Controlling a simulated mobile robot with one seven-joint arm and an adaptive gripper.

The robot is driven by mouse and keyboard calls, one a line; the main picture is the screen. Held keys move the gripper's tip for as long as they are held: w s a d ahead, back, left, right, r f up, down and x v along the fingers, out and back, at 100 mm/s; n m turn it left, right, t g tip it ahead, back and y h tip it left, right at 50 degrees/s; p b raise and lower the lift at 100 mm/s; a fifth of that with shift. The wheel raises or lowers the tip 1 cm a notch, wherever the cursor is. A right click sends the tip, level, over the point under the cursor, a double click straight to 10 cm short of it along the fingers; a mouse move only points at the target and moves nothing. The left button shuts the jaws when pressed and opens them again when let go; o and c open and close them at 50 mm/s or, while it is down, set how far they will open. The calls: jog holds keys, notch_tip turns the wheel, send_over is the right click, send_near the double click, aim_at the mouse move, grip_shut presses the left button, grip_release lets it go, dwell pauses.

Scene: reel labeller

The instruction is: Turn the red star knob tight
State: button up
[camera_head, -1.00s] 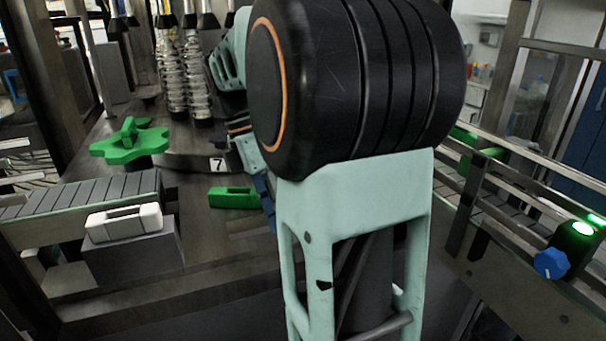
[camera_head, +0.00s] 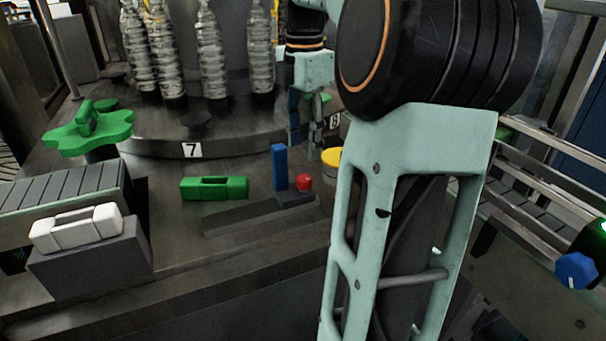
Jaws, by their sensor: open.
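A small red knob (camera_head: 303,182) sits on a low dark blue base beside an upright blue block (camera_head: 279,168), in the middle of the view. It is too small to tell whether it is star-shaped. My gripper (camera_head: 305,135) points down just behind and above the red knob, apart from it. Its fingers are spread, with nothing seen between them. My own arm covers the area to the right of the knob.
A green star-shaped wheel (camera_head: 89,130) stands at left. A green block (camera_head: 214,188) and a white block (camera_head: 77,229) lie in front. A yellow round piece (camera_head: 332,157) is near my gripper. Several clear bottles (camera_head: 210,50) stand behind. A blue knob (camera_head: 575,270) is at right.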

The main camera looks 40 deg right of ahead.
aim_at(303, 178)
notch_tip(303, 178, down, 8)
jog(key=shift+f+b, duration=0.1)
jog(key=shift+b, duration=0.5)
grip_shut()
